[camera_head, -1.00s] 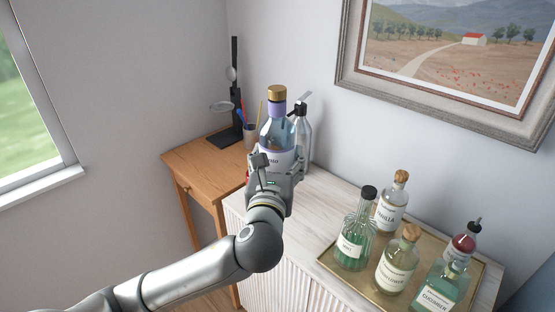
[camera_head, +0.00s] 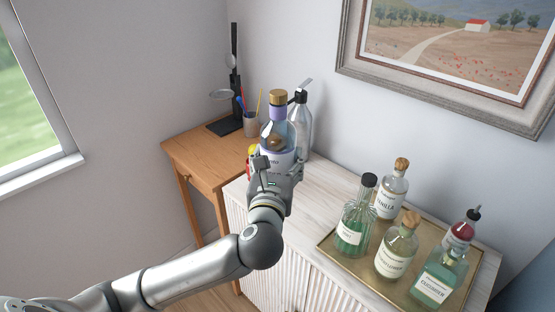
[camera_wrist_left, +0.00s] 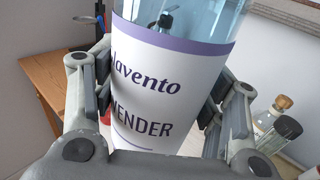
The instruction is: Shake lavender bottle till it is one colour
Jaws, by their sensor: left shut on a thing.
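The lavender bottle (camera_head: 280,158) has a gold cap, a purple neck band and a white label. My left gripper (camera_head: 277,172) is shut on it and holds it roughly upright, in front of the back of the cabinet. In the left wrist view the fingers stand on both sides of the label (camera_wrist_left: 150,95), which reads "lavento" and "…VENDER" under a purple band. The glass above the label looks pale blue and see-through. A brownish round shape shows through the bottle in the head view; I cannot tell whether it is inside or behind. The lower bottle is hidden by the gripper.
A clear pump bottle (camera_head: 301,125) stands behind the held bottle. A gold tray (camera_head: 330,243) with several corked and capped bottles is on the right of the white cabinet (camera_head: 318,190). A wooden desk (camera_head: 190,155) with a pen cup (camera_head: 251,124) is at left.

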